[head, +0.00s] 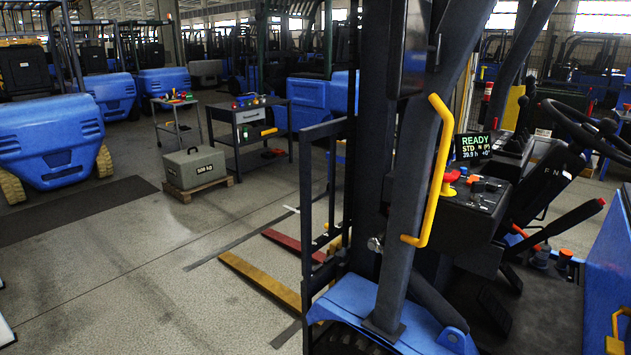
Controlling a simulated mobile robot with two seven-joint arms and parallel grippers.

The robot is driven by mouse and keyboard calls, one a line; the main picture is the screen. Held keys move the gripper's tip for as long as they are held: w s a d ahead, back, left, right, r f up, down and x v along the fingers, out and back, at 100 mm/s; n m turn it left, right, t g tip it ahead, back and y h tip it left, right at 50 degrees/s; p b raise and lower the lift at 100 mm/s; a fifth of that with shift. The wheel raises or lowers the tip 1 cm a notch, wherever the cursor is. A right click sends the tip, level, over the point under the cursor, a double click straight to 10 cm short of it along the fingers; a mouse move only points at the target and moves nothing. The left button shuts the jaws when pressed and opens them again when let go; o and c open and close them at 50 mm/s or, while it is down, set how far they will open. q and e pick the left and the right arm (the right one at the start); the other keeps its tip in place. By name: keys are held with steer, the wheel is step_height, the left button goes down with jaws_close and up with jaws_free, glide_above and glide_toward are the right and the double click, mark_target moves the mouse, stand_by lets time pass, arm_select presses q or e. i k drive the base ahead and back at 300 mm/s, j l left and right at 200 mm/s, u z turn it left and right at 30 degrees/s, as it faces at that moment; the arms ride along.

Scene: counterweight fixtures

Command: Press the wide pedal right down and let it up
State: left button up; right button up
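Dark pedals show in the shadowed footwell of the blue forklift at the right of the head view. The nearer, lower one (494,309) looks like the wider one, but the black-on-black makes its outline hard to tell. A smaller dark pedal (511,277) sits just beyond it. I cannot tell from this one picture whether either is pressed.
A yellow grab handle (431,170) on the dark pillar stands before the cab. The console has a READY display (473,146), a red knob (449,178) and levers. The steering wheel (590,128) overhangs the footwell.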

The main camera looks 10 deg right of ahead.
mark_target(486, 298)
steer(key=z, duration=1.55)
